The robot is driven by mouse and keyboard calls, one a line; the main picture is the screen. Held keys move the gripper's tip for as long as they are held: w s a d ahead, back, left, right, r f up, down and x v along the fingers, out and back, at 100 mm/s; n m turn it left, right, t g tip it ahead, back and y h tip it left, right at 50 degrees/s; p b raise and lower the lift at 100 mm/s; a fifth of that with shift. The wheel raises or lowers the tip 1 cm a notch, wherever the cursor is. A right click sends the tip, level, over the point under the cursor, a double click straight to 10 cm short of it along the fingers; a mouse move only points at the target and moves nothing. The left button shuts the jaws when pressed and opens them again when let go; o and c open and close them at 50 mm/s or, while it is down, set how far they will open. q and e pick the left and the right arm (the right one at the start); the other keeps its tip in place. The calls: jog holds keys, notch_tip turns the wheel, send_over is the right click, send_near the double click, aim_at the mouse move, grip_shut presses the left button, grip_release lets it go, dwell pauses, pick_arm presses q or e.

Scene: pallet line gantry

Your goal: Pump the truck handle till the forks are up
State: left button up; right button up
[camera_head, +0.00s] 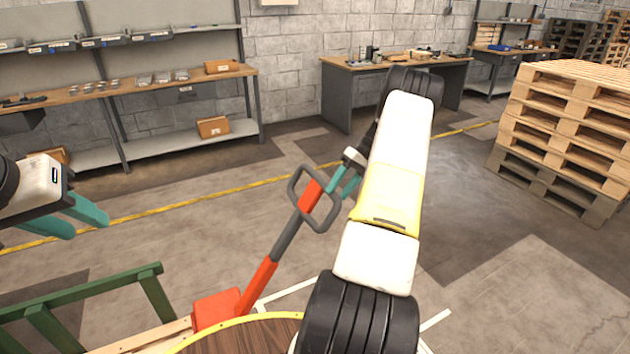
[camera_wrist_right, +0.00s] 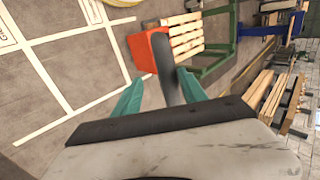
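The truck's handle has a red and dark shaft ending in a dark grey loop (camera_head: 313,200). It leans up and right from the orange-red truck body (camera_head: 218,310). The body also shows in the right wrist view (camera_wrist_right: 148,50). My right gripper (camera_head: 343,184) is beside the right side of the loop, its teal fingers apart. In the right wrist view a dark handle bar (camera_wrist_right: 168,72) runs between the fingers, nearer the right one; contact cannot be told. My left gripper (camera_head: 78,217) is open and empty at far left. The forks are not clearly visible.
A green frame (camera_head: 85,295) stands left of the truck. A stack of wooden pallets (camera_head: 570,115) stands at right. A shelving bench (camera_head: 140,85) and a workbench (camera_head: 395,63) line the wall. Yellow and white lines mark the floor, which is clear beyond the handle.

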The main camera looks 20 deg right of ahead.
jog(key=v, duration=0.7)
jog(key=shift+d+r, duration=0.1)
